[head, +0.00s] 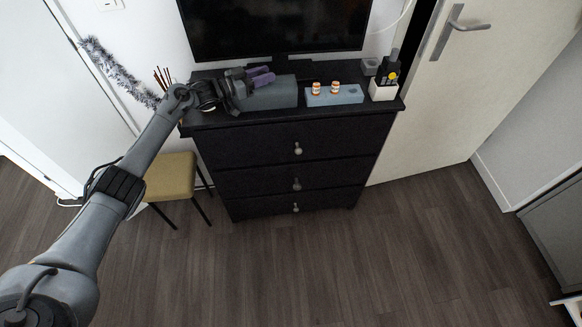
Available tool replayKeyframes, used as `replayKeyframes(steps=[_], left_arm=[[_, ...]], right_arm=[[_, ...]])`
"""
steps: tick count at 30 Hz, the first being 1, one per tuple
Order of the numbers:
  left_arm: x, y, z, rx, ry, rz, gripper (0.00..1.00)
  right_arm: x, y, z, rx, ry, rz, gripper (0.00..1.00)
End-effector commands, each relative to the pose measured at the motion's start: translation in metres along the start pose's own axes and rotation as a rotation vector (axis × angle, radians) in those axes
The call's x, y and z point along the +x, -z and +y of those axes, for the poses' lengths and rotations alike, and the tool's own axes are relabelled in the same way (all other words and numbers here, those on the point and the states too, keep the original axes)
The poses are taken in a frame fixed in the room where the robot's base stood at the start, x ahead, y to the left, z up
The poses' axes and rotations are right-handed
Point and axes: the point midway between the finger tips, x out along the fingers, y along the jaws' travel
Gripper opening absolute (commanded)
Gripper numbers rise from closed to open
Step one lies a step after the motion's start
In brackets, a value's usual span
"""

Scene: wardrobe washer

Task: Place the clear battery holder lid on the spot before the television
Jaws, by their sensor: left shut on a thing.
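My left gripper (262,75), with purple fingers, is over the left part of the black dresser top (222,120), in front of the television (275,22). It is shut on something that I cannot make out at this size. I cannot pick out the clear battery holder lid; the fingers may hide it. A grey box-like block (272,97) shows just below and beside the fingers; I cannot tell whether they touch it. My right gripper is not in view.
A blue-grey block (350,95) bears two orange-and-white bottles (316,88). A white pot with a dark object (383,90) stands at the dresser's right end, near a small grey block (370,66). Reed sticks (163,77) stand at the left. A yellow stool (171,177) is below.

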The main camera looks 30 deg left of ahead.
Motion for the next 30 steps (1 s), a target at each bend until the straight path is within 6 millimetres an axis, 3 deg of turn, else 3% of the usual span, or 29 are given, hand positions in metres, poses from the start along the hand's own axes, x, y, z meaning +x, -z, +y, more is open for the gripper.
replayKeyframes(steps=[29,30], left_arm=[[0.0003,-0.0103,0.0001,0.002,0.000,0.001,0.00],[0.0002,-0.0092,0.0000,0.002,0.000,0.002,0.39]], right_arm=[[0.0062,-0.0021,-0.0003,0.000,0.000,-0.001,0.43],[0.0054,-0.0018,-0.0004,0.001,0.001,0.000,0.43]])
